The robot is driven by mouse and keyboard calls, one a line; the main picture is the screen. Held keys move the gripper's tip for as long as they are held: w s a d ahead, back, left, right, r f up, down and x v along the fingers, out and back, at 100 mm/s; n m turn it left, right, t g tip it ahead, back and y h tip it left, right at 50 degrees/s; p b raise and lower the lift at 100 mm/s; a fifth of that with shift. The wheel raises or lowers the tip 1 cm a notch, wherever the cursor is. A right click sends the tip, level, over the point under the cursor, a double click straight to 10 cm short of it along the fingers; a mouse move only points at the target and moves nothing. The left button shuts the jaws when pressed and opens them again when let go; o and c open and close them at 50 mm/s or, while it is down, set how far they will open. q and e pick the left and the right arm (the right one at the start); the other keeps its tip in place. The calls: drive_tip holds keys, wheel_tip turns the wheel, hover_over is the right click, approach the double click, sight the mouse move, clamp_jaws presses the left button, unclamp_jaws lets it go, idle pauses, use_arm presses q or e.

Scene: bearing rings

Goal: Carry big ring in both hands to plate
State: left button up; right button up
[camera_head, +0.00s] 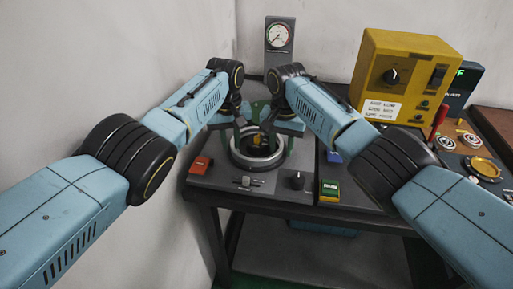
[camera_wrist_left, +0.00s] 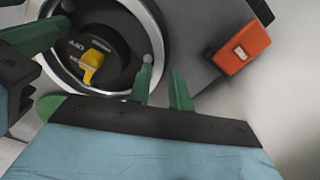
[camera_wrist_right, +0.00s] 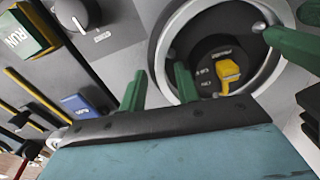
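The big ring (camera_head: 258,166) is a silver metal ring on the grey bench, around a dark round centre with a yellow knob (camera_head: 257,141). My left gripper (camera_head: 239,128) is at its left side and my right gripper (camera_head: 273,127) at its right side. In the left wrist view the green fingers (camera_wrist_left: 163,85) stand apart at the rim of the ring (camera_wrist_left: 154,35). In the right wrist view the fingers (camera_wrist_right: 158,87) stand wide apart, one on each side of the ring's rim (camera_wrist_right: 163,45). Contact cannot be told. I cannot tell which thing is the plate.
A yellow control box (camera_head: 405,75) stands at the right back, a pressure gauge (camera_head: 279,37) behind the ring. An orange switch (camera_head: 201,165) and green button box (camera_head: 330,190) sit near the front edge. Small round parts (camera_head: 485,168) lie far right. A wall is close on the left.

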use_arm(q)
drive_tip(key=shift+s+d+f, duration=0.3)
drive_tip(key=shift+d+f, duration=0.1)
drive_tip(key=shift+f, duration=0.15)
drive_tip(key=shift+w+r, duration=0.15)
drive_tip(key=shift+r, duration=0.5)
use_arm(e)
drive_tip(key=shift+w+f, duration=0.15)
drive_tip(key=shift+w, duration=0.05)
use_arm(q)
drive_tip(key=r, duration=0.7)
drive_tip(key=shift+w+a+r, duration=0.1)
drive_tip(key=shift+a+r, duration=0.2)
use_arm(e)
drive_tip(key=shift+d, duration=0.1)
use_arm(q)
drive_tip(key=shift+r, duration=0.1)
use_arm(e)
drive_tip(key=shift+r, duration=0.4)
use_arm(q)
drive_tip(key=shift+a, duration=0.1)
use_arm(e)
wheel_tip(320, 180, up, 11)
drive_tip(key=shift+r, duration=0.15)
